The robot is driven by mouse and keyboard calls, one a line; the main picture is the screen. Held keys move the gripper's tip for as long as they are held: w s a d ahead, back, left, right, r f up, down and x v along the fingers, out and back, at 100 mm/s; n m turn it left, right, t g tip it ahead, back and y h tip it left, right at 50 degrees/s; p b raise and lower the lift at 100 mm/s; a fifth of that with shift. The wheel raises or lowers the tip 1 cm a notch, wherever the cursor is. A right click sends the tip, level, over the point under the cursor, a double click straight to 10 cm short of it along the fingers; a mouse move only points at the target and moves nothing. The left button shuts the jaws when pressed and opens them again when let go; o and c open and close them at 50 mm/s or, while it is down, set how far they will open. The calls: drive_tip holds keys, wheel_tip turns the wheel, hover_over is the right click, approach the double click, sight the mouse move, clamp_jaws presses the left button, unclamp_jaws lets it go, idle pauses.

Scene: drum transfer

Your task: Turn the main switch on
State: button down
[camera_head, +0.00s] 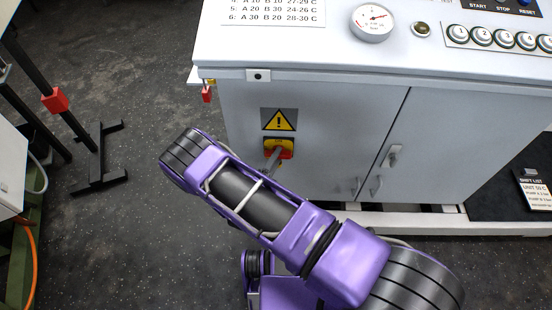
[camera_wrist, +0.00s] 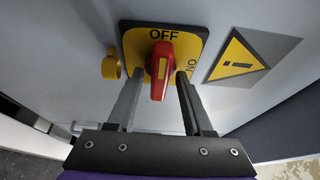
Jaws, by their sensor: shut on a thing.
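The main switch is a red handle (camera_wrist: 161,72) on a yellow plate (camera_wrist: 135,40) on the grey cabinet front. "OFF" is printed at the plate's top and "ON" on its right side. The handle lies in line with "OFF". In the head view the switch plate (camera_head: 267,143) sits below a warning sign, partly hidden by my arm. My gripper (camera_wrist: 160,74) is shut on the handle, one finger on each side of it. In the head view only a bit of my gripper (camera_head: 275,159) shows at the switch.
A yellow ring (camera_wrist: 111,65) sticks out left of the plate. A warning sign (camera_head: 279,120) is above the switch in the head view. Cabinet door handles (camera_head: 391,156) are to the right.

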drive_tip(key=shift+d+r+m+g+y+p, duration=0.1)
drive_tip(key=shift+m+g+y+p, duration=0.35)
drive_tip(key=shift+m+y+p, duration=1.35)
drive_tip(key=shift+d+r+m+g+y+p, duration=0.15)
drive_tip(key=shift+m+g+y+p, duration=0.4)
drive_tip(key=shift+m+p, duration=1.4)
drive_tip(key=shift+d+r+m+g+y+p, duration=0.1)
drive_tip(key=shift+m+g+y+p, duration=0.6)
drive_tip(key=shift+m, duration=2.25)
drive_tip(key=shift+t+y, duration=0.3)
drive_tip(key=shift+y, duration=0.15)
drive_tip(key=c, duration=0.7)
unclamp_jaws()
